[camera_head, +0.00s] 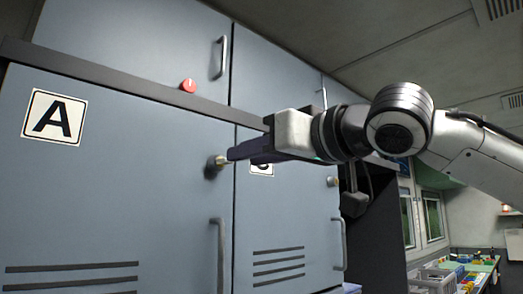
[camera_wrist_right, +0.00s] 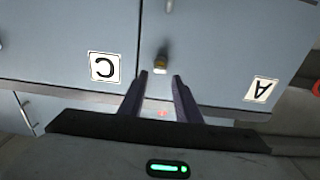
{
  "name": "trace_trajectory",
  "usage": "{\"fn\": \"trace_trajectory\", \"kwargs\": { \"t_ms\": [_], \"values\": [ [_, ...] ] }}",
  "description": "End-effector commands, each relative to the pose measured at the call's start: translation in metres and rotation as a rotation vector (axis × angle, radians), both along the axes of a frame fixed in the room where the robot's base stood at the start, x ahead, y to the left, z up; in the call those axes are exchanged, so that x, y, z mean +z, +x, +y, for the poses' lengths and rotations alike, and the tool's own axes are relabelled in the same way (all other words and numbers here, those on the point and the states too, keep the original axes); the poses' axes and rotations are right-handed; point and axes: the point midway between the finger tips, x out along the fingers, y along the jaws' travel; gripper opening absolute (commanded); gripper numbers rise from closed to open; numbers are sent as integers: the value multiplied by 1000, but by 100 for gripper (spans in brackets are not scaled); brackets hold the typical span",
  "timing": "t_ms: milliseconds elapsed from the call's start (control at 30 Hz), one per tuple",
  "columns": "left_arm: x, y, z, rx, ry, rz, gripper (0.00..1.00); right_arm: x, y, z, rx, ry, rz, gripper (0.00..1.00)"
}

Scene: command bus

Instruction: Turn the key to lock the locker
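The locker (camera_head: 120,200) has a blue-grey door marked A. A brass key or lock piece (camera_head: 216,162) sticks out near that door's right edge, above its handle. It also shows in the right wrist view (camera_wrist_right: 160,64), beyond and between the fingertips. My right gripper (camera_head: 232,154) reaches in from the right, with its tips just short of the brass piece or beside it; contact cannot be told. In the right wrist view its two dark fingers (camera_wrist_right: 160,78) are apart with nothing held. The key's turn angle is too small to read. My left gripper is out of view.
A neighbouring door (camera_head: 285,215), marked C in the wrist view, has its own handle and lock (camera_head: 333,181). Vertical handles (camera_head: 218,250) stick out below the locks. A red button (camera_head: 188,86) sits on the dark rail above. A table with bins (camera_head: 465,270) stands far right.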

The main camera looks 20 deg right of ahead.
Motion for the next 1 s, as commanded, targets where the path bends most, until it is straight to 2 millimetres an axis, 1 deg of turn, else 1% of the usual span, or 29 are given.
{"fn": "trace_trajectory", "kwargs": {
  "t_ms": [300,500,700,1000],
  "values": [
    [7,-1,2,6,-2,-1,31,1,32,12,1,-1,2,30],
    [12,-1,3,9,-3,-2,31,2,47,17,1,0,1,30],
    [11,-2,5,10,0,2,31,2,55,20,0,0,0,30],
    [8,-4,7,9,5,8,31,2,57,20,0,-1,-1,30]
  ]
}}
